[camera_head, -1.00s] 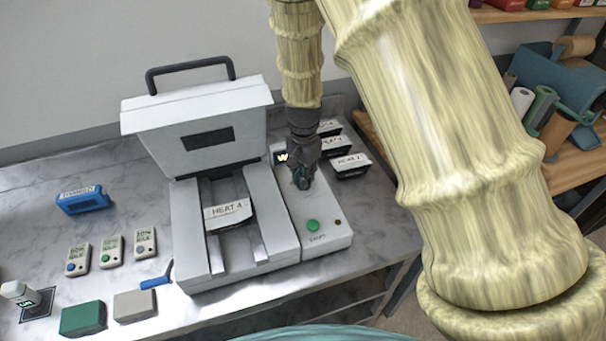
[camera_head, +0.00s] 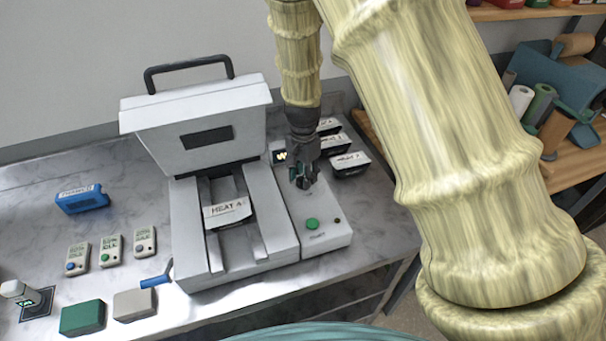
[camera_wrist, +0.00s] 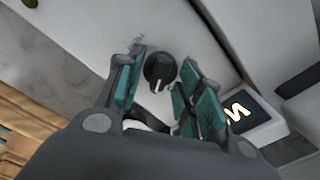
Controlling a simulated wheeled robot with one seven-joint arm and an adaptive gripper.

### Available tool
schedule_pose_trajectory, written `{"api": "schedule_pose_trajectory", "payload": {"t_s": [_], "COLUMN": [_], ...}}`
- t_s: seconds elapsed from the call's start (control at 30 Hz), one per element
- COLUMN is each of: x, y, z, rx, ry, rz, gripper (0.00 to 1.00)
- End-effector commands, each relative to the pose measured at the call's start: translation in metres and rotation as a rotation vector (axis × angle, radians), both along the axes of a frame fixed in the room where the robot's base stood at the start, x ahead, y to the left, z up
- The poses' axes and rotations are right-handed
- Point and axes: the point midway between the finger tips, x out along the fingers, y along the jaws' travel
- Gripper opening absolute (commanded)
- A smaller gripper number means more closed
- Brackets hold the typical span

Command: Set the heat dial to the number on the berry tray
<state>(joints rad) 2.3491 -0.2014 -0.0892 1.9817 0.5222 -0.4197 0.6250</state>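The heat dial (camera_wrist: 159,70) is a black round knob with a pale pointer line, on the white control panel (camera_head: 325,238) at the machine's right side. In the wrist view it lies just beyond and between my fingers; contact is not visible. My gripper (camera_head: 303,183), with teal finger pads, points down over the panel and also shows in the wrist view (camera_wrist: 165,92). Its fingers are apart and hold nothing. A tray (camera_head: 228,213) labelled "HEAT 4" sits in the open machine. I cannot tell which tray is the berry one. The head view hides the dial behind my gripper.
A green button (camera_head: 312,224) is nearer the panel's front. Several dark labelled trays (camera_head: 350,165) stand right of the machine. The raised lid (camera_head: 200,120) stands close left of my gripper.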

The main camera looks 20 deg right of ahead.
Motion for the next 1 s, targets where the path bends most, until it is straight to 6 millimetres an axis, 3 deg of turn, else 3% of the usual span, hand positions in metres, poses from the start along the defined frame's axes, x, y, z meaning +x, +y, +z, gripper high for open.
{"api": "schedule_pose_trajectory", "payload": {"t_s": [0.27, 0.7, 1.0], "x": [0.001, 0.001, 0.0], "y": [0.0, -0.001, -0.001], "z": [0.02, 0.092, 0.118], "rx": [0.0, -0.001, 0.0], "ry": [-0.002, -0.003, 0.0], "rz": [0.0, -0.001, -0.001], "gripper": [0.37, 0.37, 0.37]}}
